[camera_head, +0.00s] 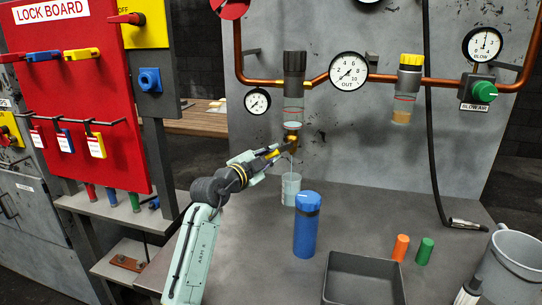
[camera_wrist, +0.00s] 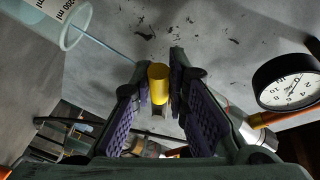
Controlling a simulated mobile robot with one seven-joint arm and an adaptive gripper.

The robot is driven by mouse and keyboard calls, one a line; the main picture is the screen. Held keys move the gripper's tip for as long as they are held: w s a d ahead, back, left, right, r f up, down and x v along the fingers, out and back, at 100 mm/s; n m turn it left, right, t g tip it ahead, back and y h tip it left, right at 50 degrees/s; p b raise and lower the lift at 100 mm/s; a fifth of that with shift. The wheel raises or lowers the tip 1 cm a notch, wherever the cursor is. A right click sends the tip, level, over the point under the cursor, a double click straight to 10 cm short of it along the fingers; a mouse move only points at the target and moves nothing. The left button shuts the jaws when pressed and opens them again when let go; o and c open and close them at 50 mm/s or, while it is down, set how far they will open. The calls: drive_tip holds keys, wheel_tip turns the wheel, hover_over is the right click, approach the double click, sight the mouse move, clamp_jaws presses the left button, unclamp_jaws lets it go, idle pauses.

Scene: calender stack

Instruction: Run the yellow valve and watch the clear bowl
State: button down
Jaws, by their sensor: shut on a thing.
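The yellow valve (camera_wrist: 158,84) is between the two finger pads of my gripper (camera_wrist: 160,112) in the wrist view. My gripper (camera_head: 284,148) is shut on it, just under the clear bowl (camera_head: 293,112); the fingers hide most of the valve in the head view. The clear bowl hangs below a dark cap on the copper pipe, with a red line around it and pale liquid low inside. A thin pale stream runs from the valve into a clear beaker (camera_head: 290,190), which stands on the bench below. The beaker also shows in the wrist view (camera_wrist: 72,30).
A blue canister (camera_head: 306,228) stands close in front of the beaker. A grey tray (camera_head: 362,262), an orange and a green cylinder, and a grey bucket (camera_head: 515,265) are at right. A second bowl (camera_head: 402,112) with amber liquid hangs right of the OUT gauge (camera_head: 348,71).

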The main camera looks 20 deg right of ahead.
drive_tip(key=shift+m+b, duration=0.3)
drive_tip(key=shift+b, duration=0.8)
drive_tip(key=shift+w+a+r+m+y+b, duration=0.15)
drive_tip(key=shift+r+m+y+b, duration=0.15)
drive_tip(key=shift+m+b, duration=0.55)
drive_tip(key=shift+a+r+m+g+y+b, duration=0.1)
drive_tip(key=shift+r+m+g+y+b, duration=0.25)
drive_tip(key=shift+r+m+b, duration=0.3)
drive_tip(key=shift+r+m+y, duration=0.45)
drive_tip(key=shift+m+y, duration=0.1)
drive_tip(key=shift+m, duration=0.35)
drive_tip(key=c, duration=1.6)
unclamp_jaws()
drive_tip(key=shift+a+r, duration=0.1)
drive_tip(key=shift+r, duration=0.05)
